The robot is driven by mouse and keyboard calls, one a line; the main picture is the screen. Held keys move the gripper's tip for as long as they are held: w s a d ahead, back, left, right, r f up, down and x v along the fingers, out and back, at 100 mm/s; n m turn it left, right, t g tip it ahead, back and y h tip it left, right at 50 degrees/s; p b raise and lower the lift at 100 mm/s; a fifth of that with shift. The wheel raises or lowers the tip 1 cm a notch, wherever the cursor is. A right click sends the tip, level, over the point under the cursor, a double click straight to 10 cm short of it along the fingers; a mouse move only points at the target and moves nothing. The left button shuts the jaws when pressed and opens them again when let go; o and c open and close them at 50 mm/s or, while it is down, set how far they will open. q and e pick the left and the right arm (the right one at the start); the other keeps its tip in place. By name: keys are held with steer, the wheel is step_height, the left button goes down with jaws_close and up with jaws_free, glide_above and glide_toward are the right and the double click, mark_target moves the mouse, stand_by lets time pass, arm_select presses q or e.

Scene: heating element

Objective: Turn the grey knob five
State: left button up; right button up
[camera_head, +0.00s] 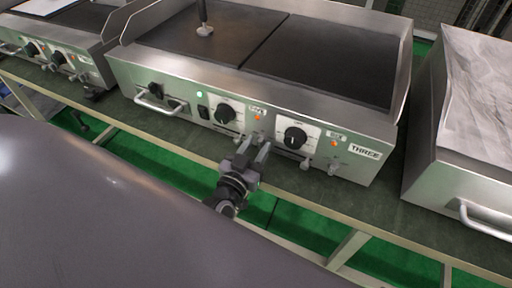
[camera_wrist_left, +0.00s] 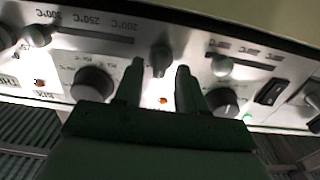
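The steel griddle labelled THREE (camera_head: 366,151) has two big black knobs, the left one (camera_head: 224,113) and the right one (camera_head: 296,137), and small grey knobs such as one (camera_head: 305,163) along its lower edge. I see no knob marked five. My left gripper (camera_head: 253,145) is in front of the panel between the black knobs, fingers toward it. In the left wrist view its two fingers (camera_wrist_left: 160,70) are apart, with a small grey knob (camera_wrist_left: 160,58) showing in the gap. I cannot tell whether they touch it. My right gripper is not in view.
An orange lamp (camera_wrist_left: 162,99) shows between the fingers in the left wrist view. A bar handle (camera_head: 160,105) sticks out on the panel's left. Another griddle (camera_head: 60,45) stands at the left, a steel unit (camera_head: 465,150) at the right. An upright dark-handled tool (camera_head: 204,28) stands on the plate.

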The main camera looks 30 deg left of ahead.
arm_select(q)
jaws_close()
steer(key=shift+n, duration=0.4)
steer(key=shift+a+r+n+p, duration=0.1)
steer(key=shift+n+p, duration=0.45)
steer(key=shift+n, duration=0.45)
steer(key=n, duration=0.2)
steer(key=shift+n+p, duration=0.3)
steer(key=shift+n, duration=0.1)
steer(key=n, duration=0.3)
steer(key=shift+a, duration=0.15)
steer(key=shift+f+n, duration=0.25)
steer(key=shift+n, duration=1.45)
